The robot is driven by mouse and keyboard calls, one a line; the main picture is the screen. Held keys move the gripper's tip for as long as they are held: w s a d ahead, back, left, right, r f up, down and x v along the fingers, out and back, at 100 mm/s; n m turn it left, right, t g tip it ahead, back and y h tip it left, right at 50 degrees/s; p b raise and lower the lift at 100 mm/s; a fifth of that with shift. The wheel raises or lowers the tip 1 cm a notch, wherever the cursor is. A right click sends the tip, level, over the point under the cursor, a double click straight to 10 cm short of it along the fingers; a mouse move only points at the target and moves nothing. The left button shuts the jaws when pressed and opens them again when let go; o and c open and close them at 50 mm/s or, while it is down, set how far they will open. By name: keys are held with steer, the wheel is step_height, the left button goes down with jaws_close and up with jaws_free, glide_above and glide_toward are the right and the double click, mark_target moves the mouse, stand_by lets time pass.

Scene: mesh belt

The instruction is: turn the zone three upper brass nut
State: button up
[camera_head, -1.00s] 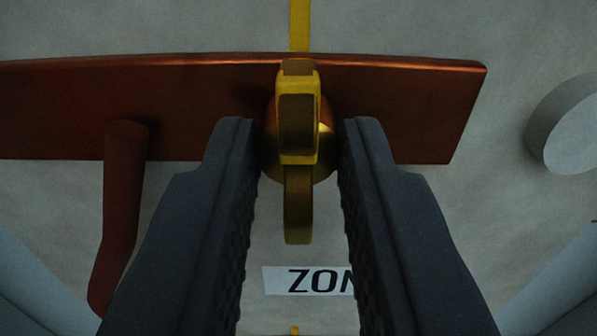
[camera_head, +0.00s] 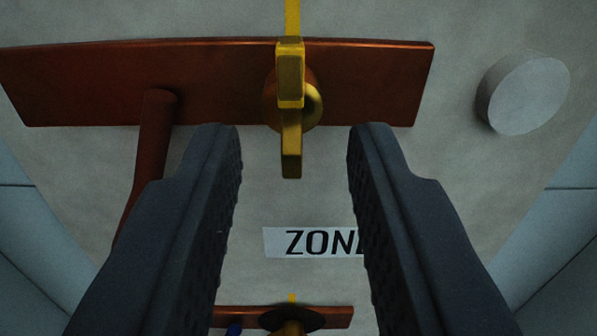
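The brass nut (camera_head: 291,75) is a yellow, winged piece with a lower tab, mounted at the middle of a copper-coloured plate (camera_head: 215,85) on the grey wall. My gripper (camera_head: 295,130) is open and empty. Its two dark fingers stand wide apart, below and on either side of the nut in the picture, and touch nothing that I can see. A white label (camera_head: 312,242) reading "ZON" shows between the fingers; the right finger hides the rest, so the zone number cannot be read.
A copper-coloured lever (camera_head: 152,145) hangs from the plate's left part, partly behind my left finger. A grey round knob (camera_head: 523,94) stands out at the right. A second, lower copper plate (camera_head: 334,316) with a brass piece (camera_head: 288,327) shows at the bottom edge.

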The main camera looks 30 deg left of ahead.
steer(key=v, duration=1)
steer(key=shift+d, duration=0.15)
steer(key=d+r+m+t+h, duration=0.1)
steer(key=d+r+m+h, duration=0.35)
steer(key=d+r, duration=1.45)
steer(key=s+d+r+m+h, duration=0.1)
steer(key=s+d+r+h, duration=0.1)
steer(key=s+d+r, duration=0.4)
steer(key=s+d+r+m+g+h, duration=0.1)
steer(key=s+d+r, duration=0.6)
steer(key=d, duration=0.7)
steer(key=shift+s+r+h, duration=0.2)
steer(key=shift+s+h, duration=0.65)
steer(key=shift+s, duration=0.15)
